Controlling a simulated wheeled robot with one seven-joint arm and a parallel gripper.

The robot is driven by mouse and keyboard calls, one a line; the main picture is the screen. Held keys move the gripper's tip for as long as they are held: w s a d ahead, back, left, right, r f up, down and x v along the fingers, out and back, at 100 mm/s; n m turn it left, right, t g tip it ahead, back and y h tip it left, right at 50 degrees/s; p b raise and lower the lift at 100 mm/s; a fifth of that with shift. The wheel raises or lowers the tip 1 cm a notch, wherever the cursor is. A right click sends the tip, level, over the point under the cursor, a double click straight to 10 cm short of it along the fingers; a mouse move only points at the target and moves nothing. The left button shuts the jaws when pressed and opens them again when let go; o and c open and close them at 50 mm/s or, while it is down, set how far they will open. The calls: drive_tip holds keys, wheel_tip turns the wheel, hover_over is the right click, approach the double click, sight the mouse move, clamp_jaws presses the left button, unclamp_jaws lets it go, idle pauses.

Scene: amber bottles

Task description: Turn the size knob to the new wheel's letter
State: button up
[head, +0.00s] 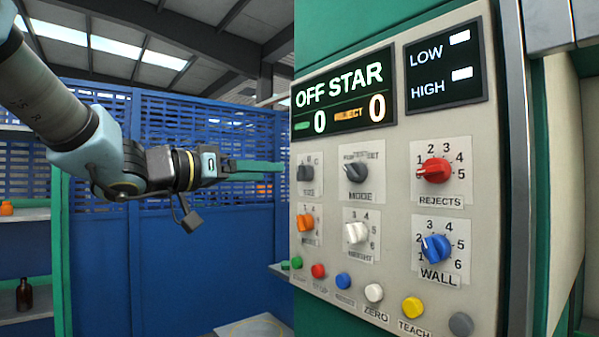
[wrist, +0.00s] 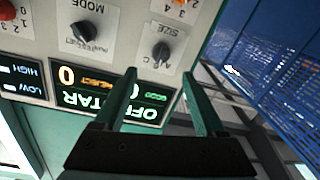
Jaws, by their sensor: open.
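The size knob (head: 305,173) is a small dark grey knob on a white label, at the upper left of the panel's knobs. In the wrist view the size knob (wrist: 161,50) appears upside down with the letters A and C by it; which letter it points to is unclear. My gripper (head: 284,173) is open, its two green fingers reaching toward the panel at the size knob's height. In the wrist view my gripper (wrist: 160,70) has its fingertips apart, on either side of the knob's label in the picture, with nothing held. No wheel can be made out.
The panel (head: 400,210) also carries the mode knob (head: 355,172), the red rejects knob (head: 434,170), the blue wall knob (head: 435,248), orange and white knobs and several push buttons. The display (head: 345,95) reads OFF STAR with zeros. A blue mesh fence (head: 200,245) stands behind.

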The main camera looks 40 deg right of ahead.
sight(298, 173)
drive_tip(key=d+p, duration=0.2)
drive_tip(key=d, duration=0.7)
drive_tip(key=shift+w, duration=0.15)
drive_tip(key=shift+c, duration=0.2)
clamp_jaws()
